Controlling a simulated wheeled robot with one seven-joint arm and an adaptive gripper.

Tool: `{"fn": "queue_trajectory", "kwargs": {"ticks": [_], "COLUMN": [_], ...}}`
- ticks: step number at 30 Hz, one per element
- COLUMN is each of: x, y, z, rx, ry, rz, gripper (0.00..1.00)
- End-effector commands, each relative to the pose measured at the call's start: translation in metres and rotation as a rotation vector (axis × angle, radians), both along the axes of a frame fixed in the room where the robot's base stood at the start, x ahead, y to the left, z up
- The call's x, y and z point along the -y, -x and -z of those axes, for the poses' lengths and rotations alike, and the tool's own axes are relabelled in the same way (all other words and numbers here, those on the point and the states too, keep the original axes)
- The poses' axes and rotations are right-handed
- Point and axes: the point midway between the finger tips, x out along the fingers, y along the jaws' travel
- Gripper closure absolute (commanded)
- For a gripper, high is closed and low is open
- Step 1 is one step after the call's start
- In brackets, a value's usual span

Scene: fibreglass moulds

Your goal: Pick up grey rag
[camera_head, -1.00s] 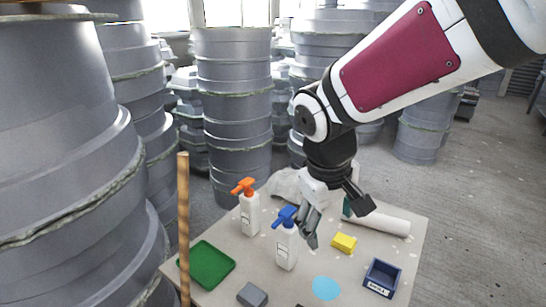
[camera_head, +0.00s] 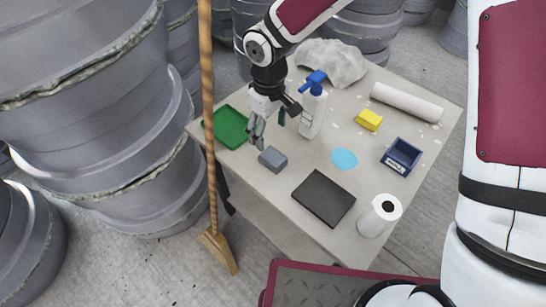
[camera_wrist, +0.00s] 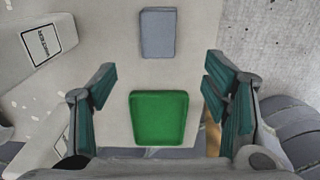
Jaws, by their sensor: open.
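A small grey folded piece (camera_head: 273,159), rag or block, lies on the table just right of my gripper in the head view. It also shows at the top of the wrist view (camera_wrist: 158,33). A light grey crumpled cloth (camera_head: 335,62) lies at the table's back. My gripper (camera_head: 257,140) hangs above the table between the green tray (camera_head: 228,128) and the small grey piece. In the wrist view my gripper (camera_wrist: 160,78) is open and empty, with the green tray (camera_wrist: 159,118) showing between its fingers. I cannot tell its exact height.
A blue-topped white bottle (camera_head: 313,108) stands close right of my gripper. The table (camera_head: 290,200) also holds a yellow block (camera_head: 369,120), blue bin (camera_head: 401,156), dark flat slab (camera_head: 323,198) and white roll (camera_head: 379,215). A broom (camera_head: 210,150) stands at the left edge.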

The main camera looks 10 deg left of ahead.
Motion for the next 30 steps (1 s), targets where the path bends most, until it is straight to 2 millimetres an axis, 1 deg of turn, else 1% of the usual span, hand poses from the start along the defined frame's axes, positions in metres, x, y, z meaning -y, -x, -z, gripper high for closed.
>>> {"fn": "queue_trajectory", "kwargs": {"ticks": [1, 6, 9, 14, 21, 24, 30], "x": [0.000, 0.001, 0.001, 0.001, 0.005, 0.005, 0.005], "y": [0.001, 0.001, 0.000, 0.001, 0.003, 0.002, 0.001], "z": [0.012, 0.040, 0.049, 0.058, 0.091, 0.101, 0.106], "rx": [-0.005, -0.003, -0.001, -0.001, -0.003, -0.001, 0.001], "ry": [0.002, 0.001, 0.002, 0.002, 0.001, 0.000, 0.001], "rz": [-0.001, 0.000, 0.000, 0.000, 0.000, 0.001, 0.001], "gripper": [0.31, 0.31, 0.31, 0.31, 0.31, 0.31, 0.31]}}
